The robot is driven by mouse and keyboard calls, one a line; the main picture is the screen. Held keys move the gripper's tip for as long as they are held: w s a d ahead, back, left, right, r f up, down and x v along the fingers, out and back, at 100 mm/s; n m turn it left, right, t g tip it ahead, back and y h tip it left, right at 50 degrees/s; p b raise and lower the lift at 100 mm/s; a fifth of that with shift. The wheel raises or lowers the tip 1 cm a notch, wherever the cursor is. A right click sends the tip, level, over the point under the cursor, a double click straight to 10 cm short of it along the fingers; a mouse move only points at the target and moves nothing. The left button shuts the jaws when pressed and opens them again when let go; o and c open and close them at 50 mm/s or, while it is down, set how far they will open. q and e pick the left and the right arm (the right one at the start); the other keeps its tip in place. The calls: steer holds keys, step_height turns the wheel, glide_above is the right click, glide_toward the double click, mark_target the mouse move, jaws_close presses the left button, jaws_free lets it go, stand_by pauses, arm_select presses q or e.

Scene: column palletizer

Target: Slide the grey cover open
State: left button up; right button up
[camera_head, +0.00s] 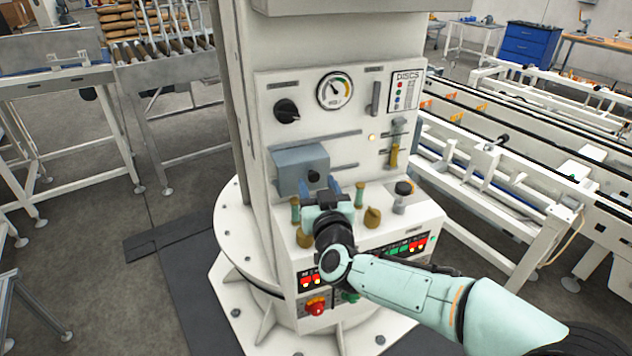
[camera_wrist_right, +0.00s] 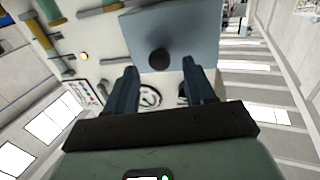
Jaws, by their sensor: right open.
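The grey cover (camera_head: 296,169) is a blue-grey box-like plate on the front panel of the white column, with a dark round knob (camera_head: 313,176) on its face. Thin horizontal rails run above and below it and extend to its right. My right gripper (camera_head: 320,189) is in front of the cover's lower right part, near the knob. In the right wrist view the cover (camera_wrist_right: 190,28) and its knob (camera_wrist_right: 159,59) show beyond the open fingers (camera_wrist_right: 160,85). The fingers are apart, with the knob ahead of the gap between them and nothing held. My left gripper is out of view.
Above the cover are a black dial knob (camera_head: 287,111) and a gauge (camera_head: 334,91). Green and brown handles (camera_head: 372,217) stand on the ledge below, close to my gripper. A red button (camera_head: 316,307) sits lower down. A conveyor (camera_head: 510,180) stands at the right.

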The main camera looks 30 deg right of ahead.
steer(key=shift+x, duration=1)
jaws_close()
arm_select(q)
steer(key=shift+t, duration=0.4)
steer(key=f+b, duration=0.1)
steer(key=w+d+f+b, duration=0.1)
steer(key=b, duration=0.1)
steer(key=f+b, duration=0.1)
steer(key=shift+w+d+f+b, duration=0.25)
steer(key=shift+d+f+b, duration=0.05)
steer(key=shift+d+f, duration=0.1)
arm_select(e)
steer(key=s+d, duration=0.1)
steer(key=d, duration=1)
steer(key=shift+s, duration=0.4)
